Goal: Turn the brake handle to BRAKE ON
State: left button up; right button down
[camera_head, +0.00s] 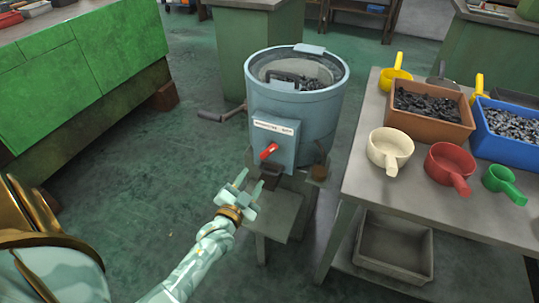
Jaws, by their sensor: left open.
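A small red handle (269,151) sticks out from the front of a grey-blue box (272,138) on a round drum machine (318,110). I take it to be the brake handle. A white label (276,127) is above it, too small to read surely. A grey crank arm (221,115) sticks out at the machine's left. My left gripper (251,188) is open and empty, in front of and below the red handle, and appears apart from it. My right gripper is not in view.
A table (412,215) at the right holds a brown bin (433,108), a blue bin (509,145), and several coloured scoops. A grey tray (396,246) sits on its lower shelf. Green cabinets (75,70) stand at the left. The floor between is clear.

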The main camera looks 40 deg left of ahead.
aim_at(267, 154)
pick_arm(q)
jog(key=b+x, duration=0.1)
jog(key=x, duration=0.3)
jog(key=b+x, duration=0.1)
jog(key=x, duration=0.3)
jog(key=b+x, duration=0.2)
jog(key=x, duration=0.2)
jog(key=shift+f, duration=0.3)
jog(key=shift+w+a, duration=0.1)
jog(key=shift+w, duration=0.2)
jog(key=shift+w+a+r, duration=0.1)
jog(key=shift+w+r, duration=0.1)
jog(key=shift+w, duration=0.1)
jog(key=c, duration=0.8)
grip_shut()
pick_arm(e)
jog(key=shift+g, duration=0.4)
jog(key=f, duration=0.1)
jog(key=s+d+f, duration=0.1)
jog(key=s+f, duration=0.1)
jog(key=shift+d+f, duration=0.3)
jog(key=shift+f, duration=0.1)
